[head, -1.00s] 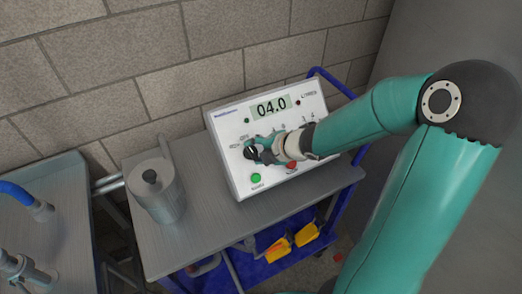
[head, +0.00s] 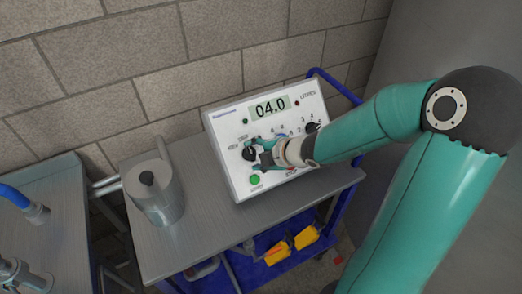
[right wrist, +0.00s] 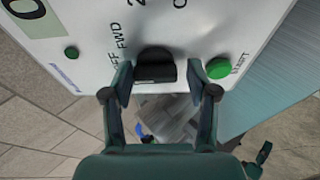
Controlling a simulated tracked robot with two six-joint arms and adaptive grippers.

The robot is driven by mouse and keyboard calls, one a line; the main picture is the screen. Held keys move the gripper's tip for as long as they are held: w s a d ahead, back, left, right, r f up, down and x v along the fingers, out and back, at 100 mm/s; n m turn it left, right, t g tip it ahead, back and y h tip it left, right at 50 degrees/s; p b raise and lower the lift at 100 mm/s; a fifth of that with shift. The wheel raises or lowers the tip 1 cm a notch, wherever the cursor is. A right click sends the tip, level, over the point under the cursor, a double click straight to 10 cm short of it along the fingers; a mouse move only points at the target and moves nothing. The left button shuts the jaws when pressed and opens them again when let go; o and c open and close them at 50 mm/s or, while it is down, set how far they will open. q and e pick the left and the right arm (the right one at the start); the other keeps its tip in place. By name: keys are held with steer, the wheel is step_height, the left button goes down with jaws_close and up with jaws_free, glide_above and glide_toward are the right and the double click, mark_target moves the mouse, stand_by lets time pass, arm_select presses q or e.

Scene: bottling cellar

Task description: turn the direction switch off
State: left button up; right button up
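The white control box (head: 222,128) stands tilted back on the grey cart and its display reads 04.0. The direction switch, a black knob (head: 249,154), is at its left side, with OFF and FWD lettering beside it in the right wrist view (right wrist: 155,66). Its pointer setting cannot be made out. My right gripper (head: 260,155) is in front of the knob. In the right wrist view its open fingers (right wrist: 157,76) stand on either side of the knob, with visible gaps; contact is not seen. My left gripper is not in view.
A green button (head: 255,180) sits just below the knob. A second black knob (head: 311,127) is at the right of the panel. A metal jug (head: 157,192) stands left of the box. Yellow items (head: 278,252) lie on the blue lower shelf.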

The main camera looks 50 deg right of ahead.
steer(key=shift+o, duration=1.1)
steer(key=shift+s+a, duration=0.1)
steer(key=shift+r, duration=0.1)
steer(key=shift+r, duration=0.1)
steer(key=shift+s+r, duration=0.3)
steer(key=shift+r, duration=0.05)
steer(key=v, duration=1)
steer(key=shift+s, duration=0.35)
steer(key=shift+r, duration=0.1)
